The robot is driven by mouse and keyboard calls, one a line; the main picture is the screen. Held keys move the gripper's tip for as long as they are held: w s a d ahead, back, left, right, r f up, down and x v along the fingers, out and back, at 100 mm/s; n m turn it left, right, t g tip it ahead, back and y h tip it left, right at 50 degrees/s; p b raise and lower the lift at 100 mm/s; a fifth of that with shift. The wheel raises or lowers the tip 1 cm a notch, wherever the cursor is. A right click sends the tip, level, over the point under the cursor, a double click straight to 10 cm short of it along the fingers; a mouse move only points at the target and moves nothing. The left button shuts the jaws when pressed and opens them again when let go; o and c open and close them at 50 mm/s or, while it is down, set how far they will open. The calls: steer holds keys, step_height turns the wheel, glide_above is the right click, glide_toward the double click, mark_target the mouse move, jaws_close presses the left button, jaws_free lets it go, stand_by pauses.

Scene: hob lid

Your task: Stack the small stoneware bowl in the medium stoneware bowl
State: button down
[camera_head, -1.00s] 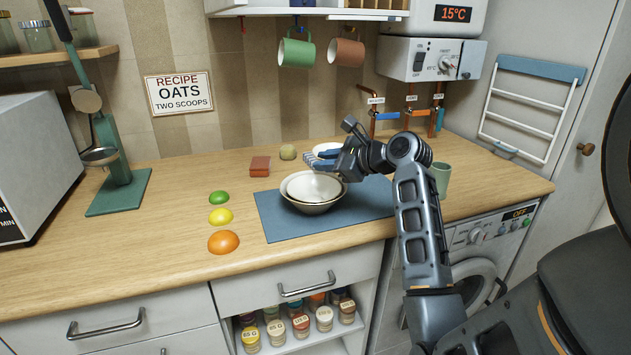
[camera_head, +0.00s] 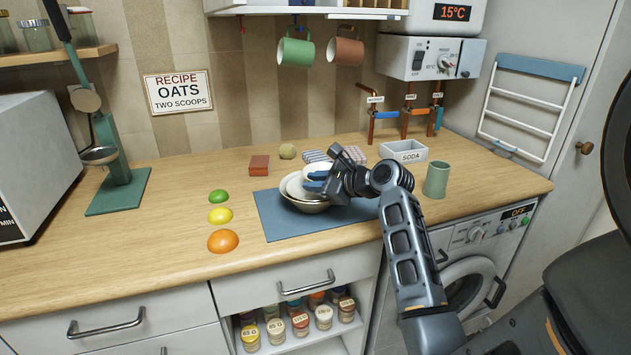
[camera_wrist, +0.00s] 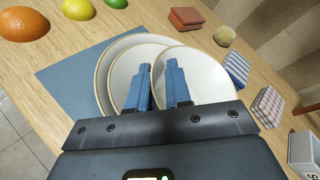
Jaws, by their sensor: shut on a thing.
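The small stoneware bowl (camera_head: 316,168) is pale with a darker rim. My gripper (camera_head: 315,180) is shut on its near-left rim; in the wrist view the blue fingers (camera_wrist: 160,72) straddle that rim, and the small bowl (camera_wrist: 208,72) lies to their right. The medium stoneware bowl (camera_head: 296,188) sits inside a larger bowl (camera_head: 303,207) on the blue mat. The wrist view shows the medium bowl (camera_wrist: 124,72) partly covered by the small bowl, which overlaps its right side. I cannot tell whether the small bowl touches it. My fingers hide part of both.
The blue mat (camera_head: 274,222) has bare room to its left. A lime, a lemon and an orange (camera_head: 223,241) stand left of it. Behind are a red block (camera_head: 259,165), a round greenish item and striped cloths. A soda box (camera_head: 404,152) and green cup (camera_head: 437,179) stand right.

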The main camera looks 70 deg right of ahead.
steer(key=c, duration=1)
jaws_free()
steer(key=shift+c, duration=0.2)
